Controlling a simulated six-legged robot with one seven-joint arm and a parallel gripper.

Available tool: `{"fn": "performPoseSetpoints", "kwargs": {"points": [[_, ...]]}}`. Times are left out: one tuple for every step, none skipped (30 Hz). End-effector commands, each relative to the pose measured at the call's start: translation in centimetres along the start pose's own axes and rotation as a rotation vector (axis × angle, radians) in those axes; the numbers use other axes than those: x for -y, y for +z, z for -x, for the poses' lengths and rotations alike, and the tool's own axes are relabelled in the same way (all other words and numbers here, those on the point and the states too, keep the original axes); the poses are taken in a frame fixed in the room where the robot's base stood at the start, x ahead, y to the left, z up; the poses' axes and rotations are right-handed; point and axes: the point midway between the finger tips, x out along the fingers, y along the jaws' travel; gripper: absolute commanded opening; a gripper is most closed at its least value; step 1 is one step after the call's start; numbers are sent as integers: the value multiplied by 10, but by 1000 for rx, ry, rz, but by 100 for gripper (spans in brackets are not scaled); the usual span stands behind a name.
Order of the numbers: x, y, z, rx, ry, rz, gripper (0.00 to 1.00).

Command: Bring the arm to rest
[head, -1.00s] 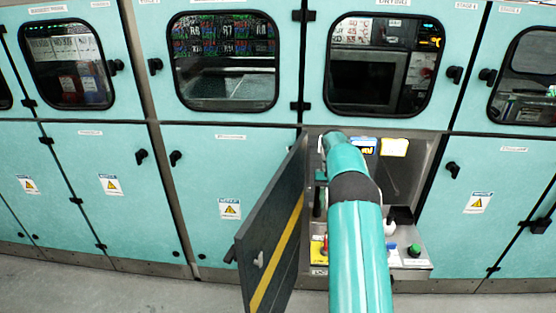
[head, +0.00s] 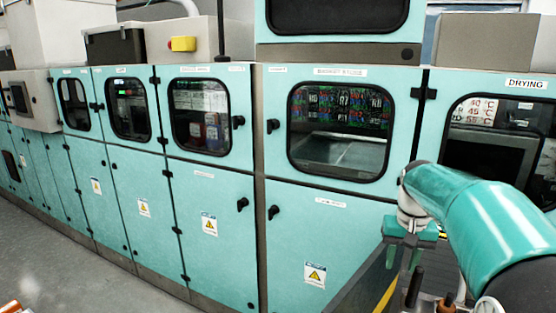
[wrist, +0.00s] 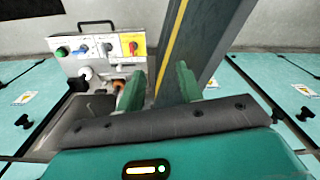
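My arm (head: 480,220) stretches in from the right of the head view, in front of the teal cabinets. My gripper (head: 408,275) hangs from its end, pointing down. In the wrist view, the two green fingers of my gripper (wrist: 158,88) are apart, with nothing seen held between them.
A control panel (wrist: 108,48) with knobs and a red-yellow switch sits left of the fingers in the wrist view. Teal cabinets (head: 222,225) with black handles form a long wall.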

Motion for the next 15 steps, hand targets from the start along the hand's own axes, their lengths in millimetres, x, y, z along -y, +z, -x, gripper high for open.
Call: {"fn": "performPoseSetpoints", "kwargs": {"points": [[8,16,10,-30,-1,15,36],[12,25,14,-46,-2,24,36],[18,37,20,-69,-3,35,36],[21,46,23,-84,-4,43,36],[25,55,26,-101,-4,52,36],[30,67,29,-122,-6,64,36],[33,76,31,-139,-7,72,36],[36,86,33,-154,-8,80,36],[40,98,35,-176,-10,92,36],[43,108,36,-192,-12,100,36],[46,117,37,-209,-13,108,36],[49,129,37,-230,-15,120,36],[52,139,37,-247,-17,129,36],[54,148,36,-262,-19,137,36],[56,160,35,-285,-22,148,36]]}}
